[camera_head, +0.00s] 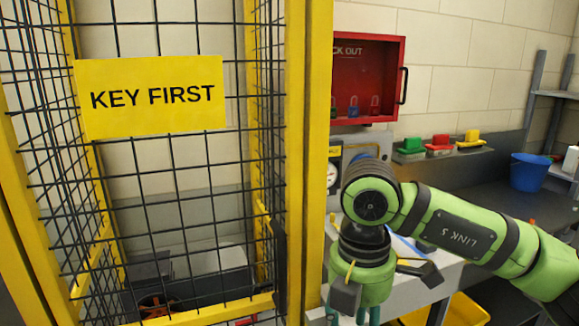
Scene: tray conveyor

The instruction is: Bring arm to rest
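My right arm, green with dark joints, comes in from the right edge and bends down at the wrist in front of a pale bench (437,294). My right gripper (353,314) points down at the bottom edge of the picture. Its fingertips are mostly cut off there, so its opening and anything between its fingers cannot be made out. My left arm and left gripper are out of view.
A yellow-framed mesh cage (318,150) with a "KEY FIRST" sign (155,96) fills the left. A red lockout box (395,80) hangs on the wall. Green, red and yellow items (440,145) and a blue bucket (529,172) stand behind my arm. A yellow bin (465,312) sits low.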

